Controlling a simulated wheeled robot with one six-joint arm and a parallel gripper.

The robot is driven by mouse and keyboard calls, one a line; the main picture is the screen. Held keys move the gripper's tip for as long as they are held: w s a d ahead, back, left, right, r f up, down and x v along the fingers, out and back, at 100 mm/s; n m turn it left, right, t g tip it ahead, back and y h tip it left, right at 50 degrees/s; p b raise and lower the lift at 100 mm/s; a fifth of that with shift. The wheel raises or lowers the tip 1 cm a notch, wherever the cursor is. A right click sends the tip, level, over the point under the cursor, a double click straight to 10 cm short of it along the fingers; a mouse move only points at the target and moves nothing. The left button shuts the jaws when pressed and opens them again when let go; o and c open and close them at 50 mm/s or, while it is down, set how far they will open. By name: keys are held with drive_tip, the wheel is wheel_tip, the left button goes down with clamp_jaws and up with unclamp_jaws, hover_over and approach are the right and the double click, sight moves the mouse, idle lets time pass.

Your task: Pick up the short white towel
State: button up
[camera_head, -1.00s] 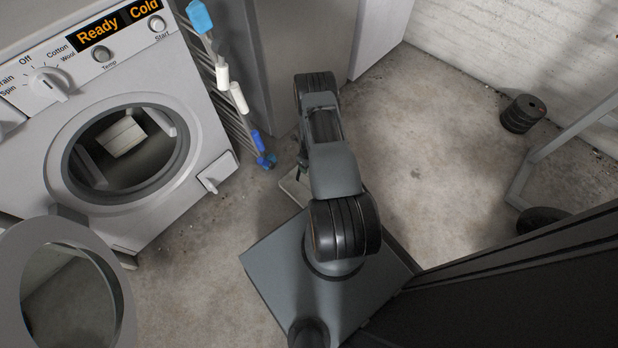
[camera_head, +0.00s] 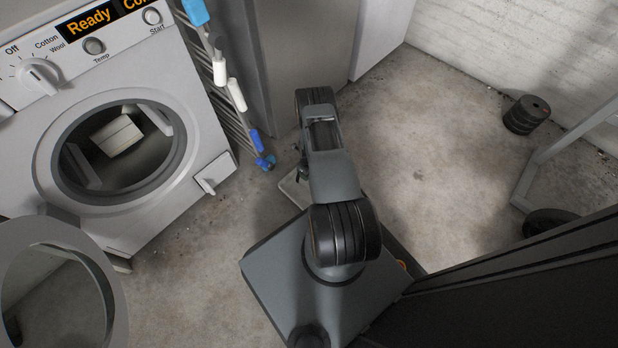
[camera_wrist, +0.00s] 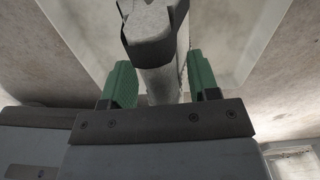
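Two small white pieces hang on the drying rack in the head view, an upper one (camera_head: 219,71) and a lower one (camera_head: 236,95). I cannot tell which is the short white towel. Blue pieces hang on the same rack, one above (camera_head: 195,11) and one below (camera_head: 257,139). My gripper (camera_wrist: 162,80) shows in the wrist view with its two green finger pads apart. A grey post-like shape shows between and beyond them, and I see no cloth there. In the head view my arm hides most of the gripper, which is to the right of the rack.
A washing machine (camera_head: 190,112) stands at the left with its round door (camera_head: 112,290) open and a pale block (camera_head: 116,136) inside. A black cylinder (camera_head: 525,114) stands by the brick wall. The floor right of my arm is clear.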

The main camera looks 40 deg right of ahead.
clamp_jaws()
idle(0.3)
